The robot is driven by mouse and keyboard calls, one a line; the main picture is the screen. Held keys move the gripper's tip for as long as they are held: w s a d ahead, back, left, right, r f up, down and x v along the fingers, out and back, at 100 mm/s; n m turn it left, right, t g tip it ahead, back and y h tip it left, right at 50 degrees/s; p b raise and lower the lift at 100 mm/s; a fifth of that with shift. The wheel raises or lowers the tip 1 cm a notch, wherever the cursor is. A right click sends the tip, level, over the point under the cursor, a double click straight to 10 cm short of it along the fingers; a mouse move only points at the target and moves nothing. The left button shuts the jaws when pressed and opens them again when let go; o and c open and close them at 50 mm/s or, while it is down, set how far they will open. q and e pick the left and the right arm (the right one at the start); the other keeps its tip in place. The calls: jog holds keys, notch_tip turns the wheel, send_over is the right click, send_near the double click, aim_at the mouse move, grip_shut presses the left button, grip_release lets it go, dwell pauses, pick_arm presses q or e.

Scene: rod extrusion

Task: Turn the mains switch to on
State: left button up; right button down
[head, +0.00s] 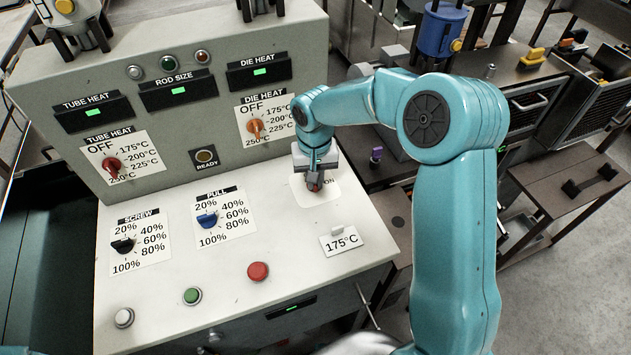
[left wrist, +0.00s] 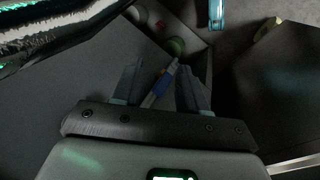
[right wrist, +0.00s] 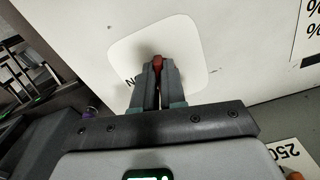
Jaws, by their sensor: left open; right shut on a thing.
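The mains switch is a red knob (head: 314,186) on a white label plate (head: 331,198) at the right of the console's sloping top. My right gripper (head: 313,178) reaches down onto it and is shut on it; the red knob also shows between the fingertips in the right wrist view (right wrist: 158,62). Part of the word ON shows beside the gripper; the rest of the label and the knob's pointing are mostly hidden. My left gripper (left wrist: 160,80) is open, seen only in the left wrist view, with no thing clearly held between its fingers.
Tube heat (head: 111,165) and die heat (head: 256,127) knobs sit on the upright panel. Screw (head: 123,245) and pull (head: 208,219) knobs, a green button (head: 192,296) and a red button (head: 258,271) are on the top. A 175°C card (head: 341,241) stands just below the switch.

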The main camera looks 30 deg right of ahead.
jog(key=m+b, duration=0.1)
jog(key=m, duration=0.1)
jog(key=m+b, duration=0.1)
jog(key=shift+w+a+f+m, duration=0.1)
jog(key=shift+w+f+m, duration=0.05)
jog(key=shift+m, duration=0.25)
jog(key=m+b, duration=0.2)
jog(key=m, duration=0.1)
jog(key=shift+w+m, duration=0.1)
jog(key=shift+m, duration=0.2)
jog(key=m+b, duration=0.2)
jog(key=m, duration=0.2)
jog(key=shift+w+a, duration=0.1)
jog(key=shift+w, duration=0.1)
jog(key=shift+w+r+m+b, duration=0.1)
jog(key=shift+m+b, duration=0.1)
jog(key=shift+m, duration=0.8)
jog(key=shift+w+r+m+b, duration=0.1)
jog(key=shift+m+b, duration=0.05)
jog(key=shift+m, duration=0.85)
jog(key=c, duration=1.2)
grip_release()
jog(key=shift+s, duration=0.1)
notch_tip(320, 180, up, 16)
jog(key=p, duration=0.2)
jog(key=shift+r, duration=0.15)
jog(key=shift+s, duration=0.15)
